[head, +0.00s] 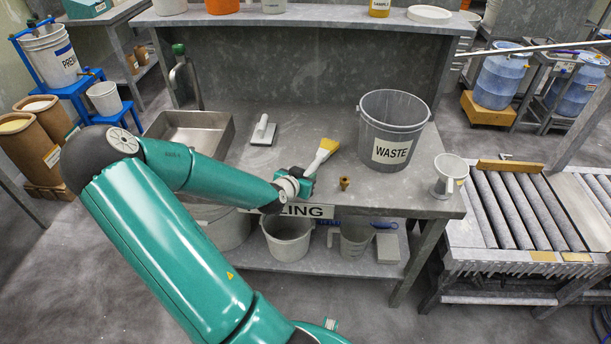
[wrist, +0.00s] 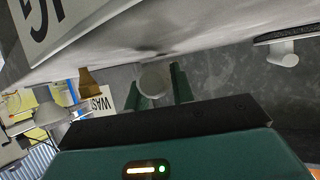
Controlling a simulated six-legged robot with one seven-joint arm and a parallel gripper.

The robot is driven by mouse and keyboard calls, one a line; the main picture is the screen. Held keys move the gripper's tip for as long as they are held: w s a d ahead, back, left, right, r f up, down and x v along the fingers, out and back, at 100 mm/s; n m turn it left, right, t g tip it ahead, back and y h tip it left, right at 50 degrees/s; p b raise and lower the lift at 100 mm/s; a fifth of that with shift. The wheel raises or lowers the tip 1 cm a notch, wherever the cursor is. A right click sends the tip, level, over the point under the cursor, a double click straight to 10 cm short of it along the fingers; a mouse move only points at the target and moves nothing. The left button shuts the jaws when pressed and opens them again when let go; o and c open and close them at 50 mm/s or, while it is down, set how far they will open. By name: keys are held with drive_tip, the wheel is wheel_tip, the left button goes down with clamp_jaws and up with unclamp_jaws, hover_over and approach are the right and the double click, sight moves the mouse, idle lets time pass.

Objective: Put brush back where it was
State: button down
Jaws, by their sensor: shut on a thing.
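My gripper (head: 305,183) is at the front edge of the grey workbench, above the sign on its edge. It is shut on a brush (head: 320,158), which has a pale body and a yellow end (head: 329,144) pointing up and to the right, towards the back of the bench. The gripper hides the near part of the brush. In the wrist view, a pale round part of the brush (wrist: 155,80) sits between the two green fingers of my gripper (wrist: 156,88). I cannot tell whether the brush touches the bench top.
The grey WASTE bucket (head: 391,130) stands to the right, with a small brass fitting (head: 344,184) before it. A white-handled float (head: 263,131) and a metal tray (head: 190,132) lie to the left. A pale funnel-like cup (head: 448,176) stands at the right edge.

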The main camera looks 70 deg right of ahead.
drive_tip(key=shift+f, duration=0.75)
drive_tip(key=c, duration=1.1)
unclamp_jaws()
drive_tip(key=shift+a, duration=0.1)
